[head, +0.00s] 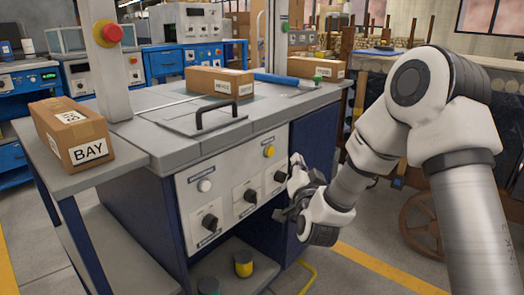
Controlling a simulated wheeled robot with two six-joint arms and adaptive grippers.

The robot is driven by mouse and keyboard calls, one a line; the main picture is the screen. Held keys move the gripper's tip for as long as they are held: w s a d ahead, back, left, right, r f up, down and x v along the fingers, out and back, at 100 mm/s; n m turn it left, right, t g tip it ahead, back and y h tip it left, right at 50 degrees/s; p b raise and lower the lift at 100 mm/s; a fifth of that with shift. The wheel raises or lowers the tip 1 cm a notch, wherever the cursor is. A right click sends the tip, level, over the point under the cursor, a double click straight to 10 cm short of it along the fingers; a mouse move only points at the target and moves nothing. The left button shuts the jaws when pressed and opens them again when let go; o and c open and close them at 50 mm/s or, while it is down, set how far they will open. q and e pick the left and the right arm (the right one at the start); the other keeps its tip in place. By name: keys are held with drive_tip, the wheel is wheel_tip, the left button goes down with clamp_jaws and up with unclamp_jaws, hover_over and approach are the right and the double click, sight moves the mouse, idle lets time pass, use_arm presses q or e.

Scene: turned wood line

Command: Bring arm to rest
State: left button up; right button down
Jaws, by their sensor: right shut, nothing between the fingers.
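My right arm (420,130) comes in from the right with its elbow raised and its forearm sloping down to the left. My right gripper (292,190) is shut and empty, close to the right end of the front control panel (235,190) of the machine bench. Whether it touches a knob there I cannot tell. My left gripper and left arm are not in view.
A box marked BAY (72,135) sits on the left side shelf. More cardboard boxes (219,84) and a blue tool (285,80) lie on the bench top. A wooden cart (420,222) stands behind my arm. Open floor (345,275) shows at the lower right.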

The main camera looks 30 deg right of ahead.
drive_tip(key=s+a+f+n+g+y, duration=0.1)
drive_tip(key=a+f+n+g, duration=0.1)
drive_tip(key=f, duration=0.7)
drive_tip(key=s+a+f+n+g+y, duration=0.1)
drive_tip(key=s+a+f+y, duration=0.1)
drive_tip(key=f, duration=0.7)
drive_tip(key=s+a+f+n+g+y, duration=0.1)
drive_tip(key=s+a+f+n+g, duration=0.15)
drive_tip(key=s+f, duration=0.5)
drive_tip(key=s+a+f+n+g+y, duration=0.1)
drive_tip(key=s+a+f+g+y, duration=0.2)
drive_tip(key=f, duration=0.8)
drive_tip(key=s+a+f+n+g, duration=0.2)
drive_tip(key=s+f+g, duration=0.1)
drive_tip(key=s, duration=0.4)
drive_tip(key=s+a+f+n+g, duration=0.1)
drive_tip(key=s+f+g, duration=0.15)
drive_tip(key=s, duration=0.45)
drive_tip(key=s+a+f+n+g, duration=0.2)
drive_tip(key=s+g, duration=0.2)
drive_tip(key=s, duration=0.4)
wheel_tip(320, 180, up, 38)
drive_tip(key=p, duration=3.8)
drive_tip(key=shift+w+f+y, duration=0.2)
drive_tip(key=shift+y, duration=0.1)
drive_tip(key=shift+d, duration=0.1)
